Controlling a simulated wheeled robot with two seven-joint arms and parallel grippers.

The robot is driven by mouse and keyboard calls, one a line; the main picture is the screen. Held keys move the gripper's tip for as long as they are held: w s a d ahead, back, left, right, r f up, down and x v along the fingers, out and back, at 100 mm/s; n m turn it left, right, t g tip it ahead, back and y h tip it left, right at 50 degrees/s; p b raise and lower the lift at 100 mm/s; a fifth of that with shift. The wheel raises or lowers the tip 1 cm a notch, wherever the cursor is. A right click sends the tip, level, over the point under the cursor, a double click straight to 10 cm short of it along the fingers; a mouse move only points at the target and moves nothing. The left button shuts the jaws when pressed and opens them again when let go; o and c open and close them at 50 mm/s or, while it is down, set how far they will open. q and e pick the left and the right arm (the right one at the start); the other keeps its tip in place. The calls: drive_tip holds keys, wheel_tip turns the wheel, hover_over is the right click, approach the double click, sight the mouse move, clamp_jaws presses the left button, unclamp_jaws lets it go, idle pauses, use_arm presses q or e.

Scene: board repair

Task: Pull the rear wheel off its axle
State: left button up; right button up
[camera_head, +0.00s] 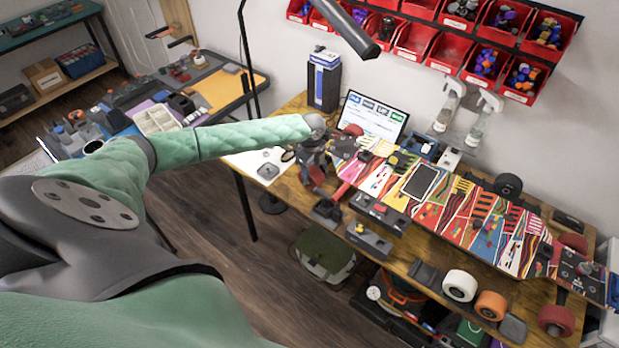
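A long skateboard (440,195) with a bright patterned deck lies across the workbench. At its right end a truck carries a dark red wheel (556,320) at the near side and another dark red wheel (573,243) at the far side. At its left end a dark red wheel (352,130) shows behind my gripper. I cannot tell which wheel is the rear one. My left gripper (316,178) points down at the board's left end, by red parts there; whether it touches them and how its fingers stand are too small to tell. My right gripper is not in view.
Red bins (412,42) hang behind.

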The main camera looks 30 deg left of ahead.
use_arm(q)
drive_tip(key=c, duration=0.3)
drive_tip(key=shift+s+a+p, duration=0.15)
drive_tip(key=shift+s+p, duration=0.95)
drive_tip(key=shift+s, duration=1.05)
drive_tip(key=shift+s+a+p, duration=0.1)
drive_tip(key=shift+s+p, duration=0.95)
drive_tip(key=shift+s, duration=1.05)
drive_tip(key=shift+s+a+r, duration=0.15)
drive_tip(key=shift+s+r, duration=1.35)
drive_tip(key=shift+r, duration=0.3)
drive_tip(key=shift+s+a+r, duration=0.1)
drive_tip(key=shift+s+r, duration=1.4)
drive_tip(key=shift+r, duration=0.25)
